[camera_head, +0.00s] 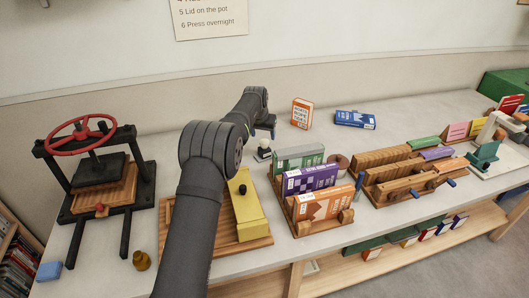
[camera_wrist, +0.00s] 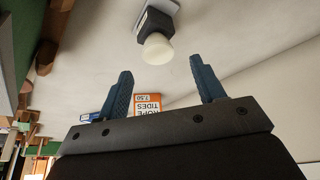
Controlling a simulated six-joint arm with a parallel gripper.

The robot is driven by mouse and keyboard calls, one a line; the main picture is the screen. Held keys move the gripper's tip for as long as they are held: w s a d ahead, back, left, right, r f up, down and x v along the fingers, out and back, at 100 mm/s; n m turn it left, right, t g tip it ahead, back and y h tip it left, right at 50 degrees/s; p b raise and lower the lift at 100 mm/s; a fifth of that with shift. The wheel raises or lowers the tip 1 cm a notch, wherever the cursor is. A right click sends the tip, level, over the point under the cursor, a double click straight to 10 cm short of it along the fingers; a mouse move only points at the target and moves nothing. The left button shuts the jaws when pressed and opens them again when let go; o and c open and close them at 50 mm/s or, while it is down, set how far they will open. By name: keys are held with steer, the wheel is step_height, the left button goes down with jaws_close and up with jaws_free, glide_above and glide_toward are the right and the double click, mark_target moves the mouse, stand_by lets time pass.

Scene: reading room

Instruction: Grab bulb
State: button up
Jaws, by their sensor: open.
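The bulb (camera_head: 264,143) is a small pale round head on a dark base, standing on the grey table behind the row of book racks. In the wrist view the bulb (camera_wrist: 158,47) shows as a cream dome on a dark block with a light plate. My gripper (camera_wrist: 161,66) has its two blue fingers spread wide with nothing between them. The bulb lies beyond the fingertips, roughly in line with the gap and apart from both fingers. In the head view my gripper is small, close to the bulb, and partly hidden by my arm.
An orange book (camera_head: 302,113) stands and a blue book (camera_head: 355,119) lies behind the bulb. Racks with green, purple and orange boxes (camera_head: 318,205) stand in front. A press with a red wheel (camera_head: 80,135) is at left. The table's back right is mostly clear.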

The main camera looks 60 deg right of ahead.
mark_target(264, 141)
steer(key=shift+x, duration=3)
steer(key=shift+s+a, duration=0.1)
steer(key=c, duration=1.1)
